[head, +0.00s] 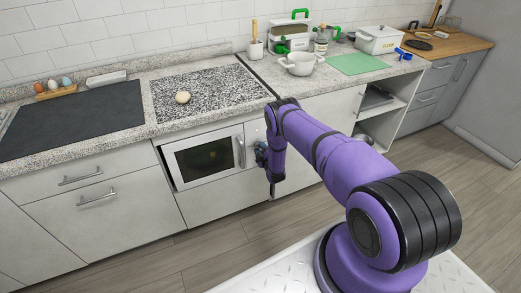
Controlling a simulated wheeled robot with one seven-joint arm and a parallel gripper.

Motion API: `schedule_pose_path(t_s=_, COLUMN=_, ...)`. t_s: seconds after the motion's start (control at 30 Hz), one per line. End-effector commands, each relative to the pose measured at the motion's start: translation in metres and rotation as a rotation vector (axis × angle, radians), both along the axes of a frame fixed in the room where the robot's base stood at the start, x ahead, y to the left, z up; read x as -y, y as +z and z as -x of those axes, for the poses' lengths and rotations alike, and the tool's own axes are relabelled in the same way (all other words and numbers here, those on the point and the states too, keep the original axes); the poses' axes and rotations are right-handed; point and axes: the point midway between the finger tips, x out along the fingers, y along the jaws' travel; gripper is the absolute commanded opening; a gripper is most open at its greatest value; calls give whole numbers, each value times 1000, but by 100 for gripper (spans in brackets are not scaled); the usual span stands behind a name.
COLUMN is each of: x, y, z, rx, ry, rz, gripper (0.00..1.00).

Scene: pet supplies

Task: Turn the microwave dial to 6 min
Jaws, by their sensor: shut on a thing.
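The white microwave (178,176) sits in a built-in opening below the counter, its door shut, with a dark window and a vertical handle (240,152) at the door's right side. My gripper (261,156) is at the control panel (254,134), just right of the handle. Its bluish fingers are shut on the microwave dial, which they and my wrist hide. The dial's mark and the minute numbers cannot be read from here.
A round pale item (183,97) lies on the speckled board (215,85) above the microwave. A dark cooktop (75,120) is at left. A white pot (300,64) and green mat (357,64) are at right. The floor (215,236) before the cabinets is clear.

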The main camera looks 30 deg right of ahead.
Motion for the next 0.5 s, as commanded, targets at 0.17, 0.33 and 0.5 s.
schedule_pose_path(t_s=0.17, x=-1, y=-1, z=1, rx=10, ry=1, rz=-166, gripper=16)
schedule_pose_path(t_s=0.33, x=-1, y=-1, z=1, rx=22, ry=-1, rz=-328, gripper=16)
schedule_pose_path(t_s=0.5, x=-2, y=-2, z=1, rx=32, ry=-1, rz=-488, gripper=16)
